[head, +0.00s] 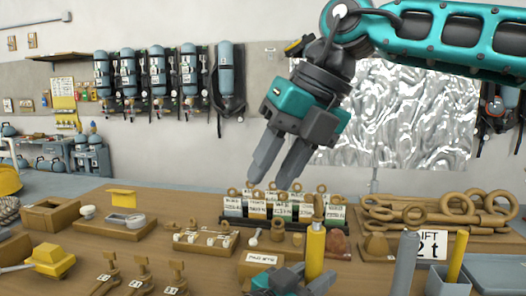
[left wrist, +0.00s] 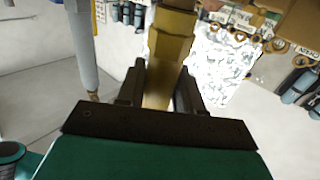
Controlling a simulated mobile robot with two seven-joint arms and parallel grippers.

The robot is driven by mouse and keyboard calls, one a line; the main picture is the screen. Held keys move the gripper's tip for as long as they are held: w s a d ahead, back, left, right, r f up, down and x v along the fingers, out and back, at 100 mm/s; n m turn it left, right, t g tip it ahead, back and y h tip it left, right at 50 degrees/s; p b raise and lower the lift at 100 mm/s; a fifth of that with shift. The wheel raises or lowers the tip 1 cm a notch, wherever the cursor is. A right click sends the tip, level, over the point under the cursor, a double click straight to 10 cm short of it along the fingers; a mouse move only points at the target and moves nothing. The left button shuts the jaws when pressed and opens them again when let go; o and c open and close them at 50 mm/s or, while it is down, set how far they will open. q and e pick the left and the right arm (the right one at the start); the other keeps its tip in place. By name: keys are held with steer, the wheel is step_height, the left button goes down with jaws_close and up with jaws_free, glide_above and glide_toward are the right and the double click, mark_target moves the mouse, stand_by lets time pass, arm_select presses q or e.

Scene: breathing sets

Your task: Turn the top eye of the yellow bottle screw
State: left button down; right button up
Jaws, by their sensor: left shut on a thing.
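The yellow bottle screw (head: 315,252) stands upright at the front of the bench, with a brownish rod-like end on top. The hole of its top eye cannot be made out. My left gripper (head: 314,279) is low at its body. In the left wrist view, the yellow body (left wrist: 168,48) stands between the two dark fingers (left wrist: 158,88), which are shut on it. My right gripper (head: 266,172) hangs above and to the left of the top end, fingers pointing down, spread apart and empty.
A grey post (head: 405,262) and a thin yellow rod (head: 457,257) stand to the right. A rack of labelled parts (head: 283,207) is behind the screw. Large brown shackles and rings (head: 440,210) lie at the right. Wooden trays and small fittings (head: 205,240) cover the left.

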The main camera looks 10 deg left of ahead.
steer(key=shift+s+a+r+n+g+y, duration=0.1)
steer(key=shift+a+r+n+g+y, duration=0.2)
steer(key=shift+n+y, duration=0.9)
steer(key=shift+w+a+r+n+g+y, duration=0.1)
steer(key=shift+a+r+n+g+y, duration=0.2)
steer(key=shift+n+y, duration=0.85)
steer(key=shift+s+a+r+n+g+y, duration=0.15)
steer(key=shift+r+n+g+y, duration=0.25)
steer(key=shift+n+y, duration=0.75)
steer(key=m+t+h, duration=0.6)
steer(key=m+h, duration=0.5)
glide_toward(319, 195)
steer(key=x, duration=1)
steer(key=shift+w+f, duration=0.2)
steer(key=shift+f, duration=0.05)
